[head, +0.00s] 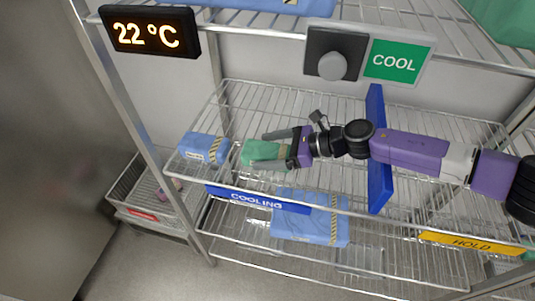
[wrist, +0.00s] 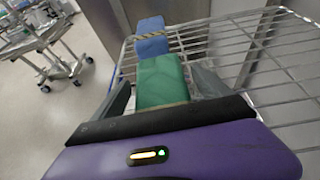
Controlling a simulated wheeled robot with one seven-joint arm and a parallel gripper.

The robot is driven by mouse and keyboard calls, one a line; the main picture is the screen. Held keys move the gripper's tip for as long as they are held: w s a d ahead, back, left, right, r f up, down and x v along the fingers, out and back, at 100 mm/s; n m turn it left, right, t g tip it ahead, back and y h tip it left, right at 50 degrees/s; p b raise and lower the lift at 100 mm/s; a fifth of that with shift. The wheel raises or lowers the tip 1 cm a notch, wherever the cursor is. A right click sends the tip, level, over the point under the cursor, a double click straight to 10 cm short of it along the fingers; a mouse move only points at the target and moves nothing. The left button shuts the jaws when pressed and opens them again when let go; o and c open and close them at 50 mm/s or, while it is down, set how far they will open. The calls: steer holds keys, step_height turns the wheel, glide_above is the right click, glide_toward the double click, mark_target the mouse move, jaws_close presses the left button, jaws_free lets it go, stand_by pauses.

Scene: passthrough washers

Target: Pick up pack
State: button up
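A green pack (head: 262,152) lies on the middle wire shelf near its left end. It also shows in the wrist view (wrist: 161,82), straight ahead of my gripper. My gripper (head: 275,148) reaches in from the right at the pack's right end. In the wrist view, its fingers (wrist: 162,80) stand on either side of the green pack, and they look open with a gap to it. A blue pack (head: 203,147) with a label and a striped band lies just left of the green one, beyond it in the wrist view (wrist: 150,38).
A blue upright divider (head: 378,150) stands on the shelf behind my arm. A larger blue pack (head: 310,217) lies on the shelf below. A COOLING strip (head: 256,199) and a HOLD strip (head: 471,243) mark the front edge. A wire basket (head: 145,190) stands at the left.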

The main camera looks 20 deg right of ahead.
steer(key=c, duration=1.5)
steer(key=shift+r, duration=0.1)
